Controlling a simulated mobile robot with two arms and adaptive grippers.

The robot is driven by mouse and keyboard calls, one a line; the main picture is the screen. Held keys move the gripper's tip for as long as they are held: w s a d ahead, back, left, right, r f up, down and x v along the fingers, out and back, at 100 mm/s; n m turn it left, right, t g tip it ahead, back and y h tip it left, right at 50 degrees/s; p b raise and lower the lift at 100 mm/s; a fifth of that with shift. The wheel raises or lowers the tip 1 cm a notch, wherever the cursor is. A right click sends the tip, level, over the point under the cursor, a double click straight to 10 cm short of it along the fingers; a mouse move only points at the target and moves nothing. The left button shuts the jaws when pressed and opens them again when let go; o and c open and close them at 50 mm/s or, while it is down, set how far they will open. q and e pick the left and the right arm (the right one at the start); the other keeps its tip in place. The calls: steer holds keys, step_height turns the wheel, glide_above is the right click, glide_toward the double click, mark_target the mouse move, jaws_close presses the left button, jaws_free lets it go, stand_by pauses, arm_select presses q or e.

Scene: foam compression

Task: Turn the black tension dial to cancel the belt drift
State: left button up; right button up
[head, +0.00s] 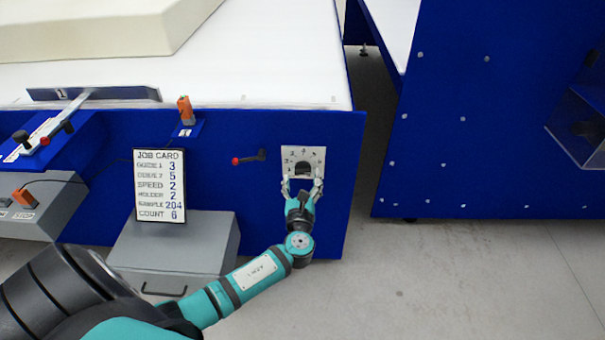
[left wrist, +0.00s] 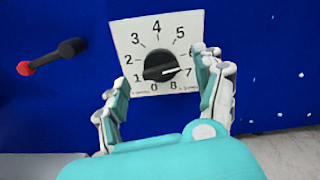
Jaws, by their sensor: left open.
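The black tension dial (head: 303,169) sits on a pale numbered plate on the blue machine front. In the left wrist view the dial (left wrist: 160,66) shows its white mark pointing right, close to the 7. My left gripper (head: 302,187) is open, just in front of the plate's lower part. In the left wrist view its two fingers (left wrist: 161,88) stand apart on either side of the dial, with visible space between them and the knob. I cannot tell whether the fingertips touch the plate. My right gripper is not in view.
A black lever with a red tip (head: 249,158) is left of the dial plate. A job card (head: 160,186) stands on a grey box (head: 172,250). A white belt with a pale foam block (head: 100,28) is above. Open floor (head: 480,270) lies to the right.

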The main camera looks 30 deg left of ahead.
mark_target(302, 173)
arm_select(q)
steer(key=shift+x, duration=1.8)
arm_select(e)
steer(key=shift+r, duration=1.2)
arm_select(q)
steer(key=c, duration=1.2)
steer(key=shift+o, duration=0.2)
steer(key=shift+f+n+b, duration=0.1)
steer(key=shift+n+b, duration=0.2)
steer(key=shift+b, duration=0.05)
